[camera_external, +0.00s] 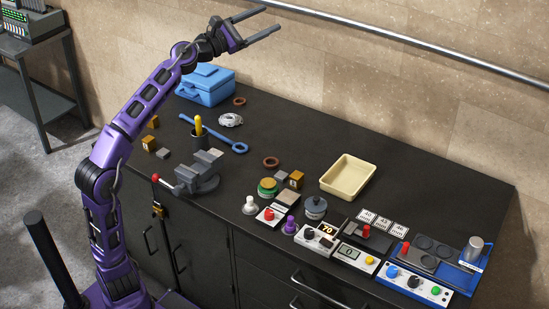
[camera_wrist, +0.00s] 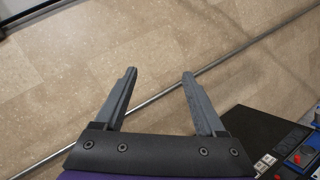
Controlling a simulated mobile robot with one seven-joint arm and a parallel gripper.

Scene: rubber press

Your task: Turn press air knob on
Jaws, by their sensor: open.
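My gripper (camera_external: 271,19) is open and empty, raised high over the back of the bench in front of the tiled wall. Its two spread fingers also show in the wrist view (camera_wrist: 160,73). A blue and white control box (camera_external: 412,284) sits at the bench's front right. It carries a blue knob (camera_external: 391,271), a black knob (camera_external: 414,281) and a green knob or button (camera_external: 436,291). I cannot tell which is the press air knob. My gripper is far left of and above them. In the wrist view, part of this blue equipment (camera_wrist: 296,160) shows at lower right.
A blue tray with a metal cylinder (camera_external: 474,249) stands behind the box. Meters, a grey-lidded pot (camera_external: 315,208), a vise (camera_external: 194,176) and a cream tray (camera_external: 348,175) crowd the bench. A metal rail (camera_external: 400,37) runs along the wall. The back right bench top is clear.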

